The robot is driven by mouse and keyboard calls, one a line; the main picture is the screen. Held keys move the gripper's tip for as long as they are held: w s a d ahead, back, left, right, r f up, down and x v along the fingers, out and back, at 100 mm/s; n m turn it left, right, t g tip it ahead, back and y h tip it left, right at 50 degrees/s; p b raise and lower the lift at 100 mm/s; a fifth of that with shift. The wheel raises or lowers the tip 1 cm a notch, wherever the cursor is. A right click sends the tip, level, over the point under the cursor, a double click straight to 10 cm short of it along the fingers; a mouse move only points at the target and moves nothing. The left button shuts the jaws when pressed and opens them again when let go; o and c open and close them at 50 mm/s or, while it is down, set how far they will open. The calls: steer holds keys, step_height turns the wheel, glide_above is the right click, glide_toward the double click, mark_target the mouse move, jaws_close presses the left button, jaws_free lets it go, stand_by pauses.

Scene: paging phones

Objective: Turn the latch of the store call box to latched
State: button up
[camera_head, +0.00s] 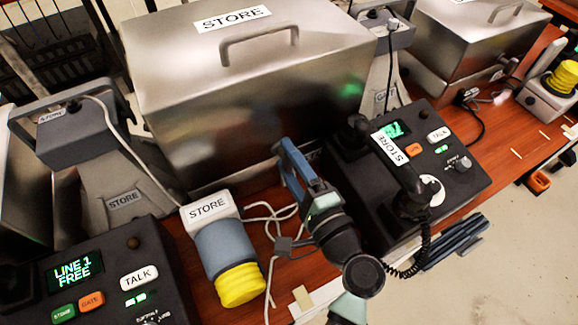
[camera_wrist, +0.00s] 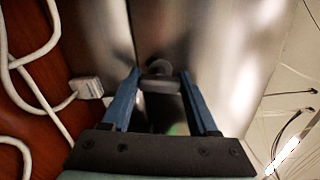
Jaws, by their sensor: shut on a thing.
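The store call box (camera_head: 240,105) is a large brushed-metal box with a STORE label (camera_head: 232,18) and a handle on its closed lid. My gripper (camera_head: 283,150) is at its front face, near the lower right. In the wrist view, the blue fingers of my gripper (camera_wrist: 161,76) are on either side of a small dark latch (camera_wrist: 160,84) on the metal front and shut on it. A round dark part shows just behind the latch. In the head view my gripper hides the latch, and I cannot tell which way it is turned.
A phone console with a STORE-labelled handset (camera_head: 390,148) stands right of my gripper. A yellow-capped STORE device (camera_head: 225,245) and another console (camera_head: 90,275) are at left. White cables (camera_wrist: 40,55) lie on the wooden table. A second metal box (camera_head: 480,40) stands far right.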

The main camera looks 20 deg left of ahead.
steer(key=shift+f+n+b, duration=0.1)
steer(key=shift+n+b, duration=0.6)
steer(key=shift+n, duration=0.3)
steer(key=o, duration=1.4)
steer(key=v, duration=1.3)
